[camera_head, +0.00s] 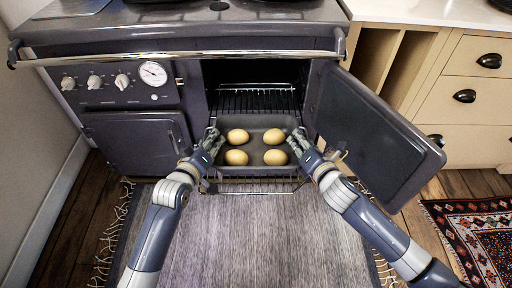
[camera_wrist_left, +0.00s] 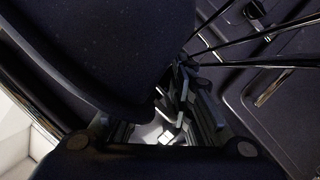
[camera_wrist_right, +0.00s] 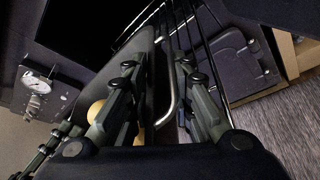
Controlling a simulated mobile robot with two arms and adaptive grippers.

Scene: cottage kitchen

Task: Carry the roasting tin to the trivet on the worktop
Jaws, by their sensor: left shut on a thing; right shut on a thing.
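The roasting tin (camera_head: 256,147) is a dark grey, rectangular tin with several yellow-brown potatoes (camera_head: 238,136) in it. It is at the mouth of the open oven, over the pulled-out wire rack (camera_head: 258,186); I cannot tell whether it touches the rack. My left gripper (camera_head: 213,139) is shut on its left end. My right gripper (camera_head: 298,140) is shut on its right end, where a metal loop handle (camera_wrist_right: 173,92) shows in the right wrist view. The left wrist view is dark and its grip is partly hidden. I cannot make out the trivet.
The oven door (camera_head: 375,120) hangs open on the right, close to my right arm. A pale worktop (camera_head: 430,10) lies beyond it above drawers (camera_head: 478,85), with a dark thing cut off at the corner. The oven rail (camera_head: 180,55) crosses above. A grey rug (camera_head: 250,240) covers the floor.

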